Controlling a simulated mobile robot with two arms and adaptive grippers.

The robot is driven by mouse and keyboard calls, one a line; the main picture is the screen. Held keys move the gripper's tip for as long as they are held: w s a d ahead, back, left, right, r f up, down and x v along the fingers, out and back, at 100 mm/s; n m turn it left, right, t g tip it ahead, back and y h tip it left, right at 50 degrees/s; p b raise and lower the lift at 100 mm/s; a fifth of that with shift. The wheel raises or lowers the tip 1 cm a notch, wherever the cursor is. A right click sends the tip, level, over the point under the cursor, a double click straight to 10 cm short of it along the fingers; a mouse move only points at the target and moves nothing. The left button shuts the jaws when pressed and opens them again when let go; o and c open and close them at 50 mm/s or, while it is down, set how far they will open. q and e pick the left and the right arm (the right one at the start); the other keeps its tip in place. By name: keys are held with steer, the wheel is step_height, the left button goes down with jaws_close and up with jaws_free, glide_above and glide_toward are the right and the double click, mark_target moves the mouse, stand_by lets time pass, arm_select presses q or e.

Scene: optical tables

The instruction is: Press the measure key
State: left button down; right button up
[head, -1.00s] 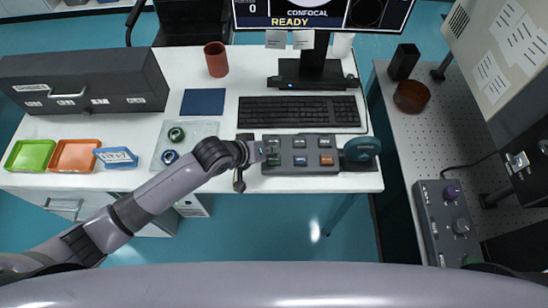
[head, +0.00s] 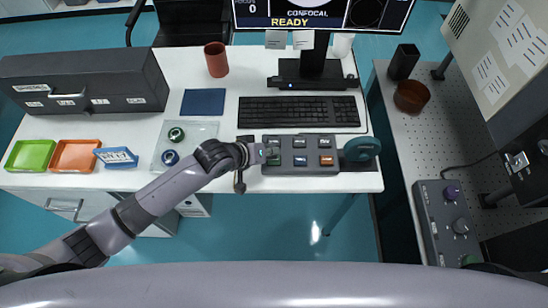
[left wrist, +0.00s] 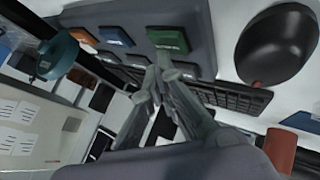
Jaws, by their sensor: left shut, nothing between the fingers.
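The grey key panel (head: 315,168) lies on the white table in front of the keyboard. It has a row of dark grey keys and a nearer row with blue (head: 301,160) and orange (head: 326,160) keys. A green key (left wrist: 168,40) shows at the row's end in the left wrist view. The key labels are too small to read. My left gripper (left wrist: 160,72) is shut and empty, its fingertips over the panel close to the green key; I cannot tell whether they touch it. In the head view this gripper (head: 264,153) partly covers the panel's left end. My right gripper is not in view.
A teal round device (head: 361,149) stands just right of the panel. The keyboard (head: 300,111) lies behind it. A clear plate (head: 196,133) with two round knobs is to the left. Green (head: 30,155) and orange (head: 75,155) trays sit further left.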

arm_select(q)
steer(key=shift+f, duration=0.45)
stand_by(0.4)
stand_by(0.3)
steer(key=shift+r+p, duration=0.9)
steer(key=shift+p, duration=0.1)
step_height(320, 180, up, 5)
steer(key=p, duration=0.5)
steer(key=shift+p, duration=0.3)
